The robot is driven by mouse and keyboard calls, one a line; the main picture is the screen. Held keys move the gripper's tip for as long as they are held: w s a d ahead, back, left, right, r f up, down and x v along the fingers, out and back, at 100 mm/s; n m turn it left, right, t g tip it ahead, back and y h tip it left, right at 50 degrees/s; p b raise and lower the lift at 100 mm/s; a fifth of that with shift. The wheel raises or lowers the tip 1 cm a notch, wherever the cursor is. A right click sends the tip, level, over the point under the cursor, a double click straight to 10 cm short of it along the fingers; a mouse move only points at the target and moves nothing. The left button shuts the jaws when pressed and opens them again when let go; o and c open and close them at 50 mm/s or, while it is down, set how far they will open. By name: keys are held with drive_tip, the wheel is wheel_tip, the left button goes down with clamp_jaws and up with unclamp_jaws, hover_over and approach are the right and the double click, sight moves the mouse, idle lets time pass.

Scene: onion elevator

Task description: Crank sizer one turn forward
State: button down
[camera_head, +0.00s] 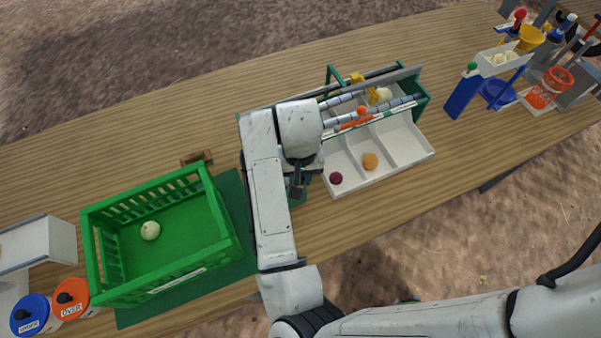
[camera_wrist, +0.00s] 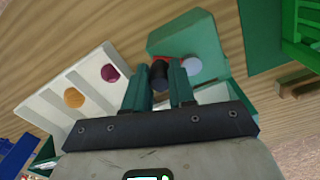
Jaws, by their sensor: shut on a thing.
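The sizer (camera_head: 422,88) stands on the table with a green frame and grey rollers. Its white divided tray (camera_head: 408,142) holds a purple onion (camera_head: 336,178) and an orange-yellow onion (camera_head: 370,161) in separate compartments. In the wrist view, the green end panel (camera_wrist: 212,40) of the sizer faces my gripper (camera_wrist: 160,78). The two dark green fingers are shut on a black crank knob (camera_wrist: 159,72), with a bit of red behind it. A pale round thing (camera_wrist: 191,66) shows beside the right finger. In the head view my arm hides the crank, and my gripper (camera_head: 297,188) shows only partly.
A green crate (camera_head: 215,205) with one pale onion (camera_head: 150,230) stands left of my arm on a green mat (camera_head: 238,215). Blue and orange lidded bins (camera_head: 70,298) are at the lower left. Other devices with an orange bucket (camera_head: 552,88) stand far right.

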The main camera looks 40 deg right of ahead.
drive_tip(key=shift+a+r, duration=0.15)
drive_tip(key=shift+a, duration=0.7)
drive_tip(key=shift+s+a, duration=0.15)
drive_tip(key=shift+a, duration=0.5)
drive_tip(key=shift+a+b, duration=0.2)
drive_tip(key=shift+b, duration=0.1)
drive_tip(key=c, duration=0.9)
unclamp_jaws()
drive_tip(key=shift+o, duration=0.2)
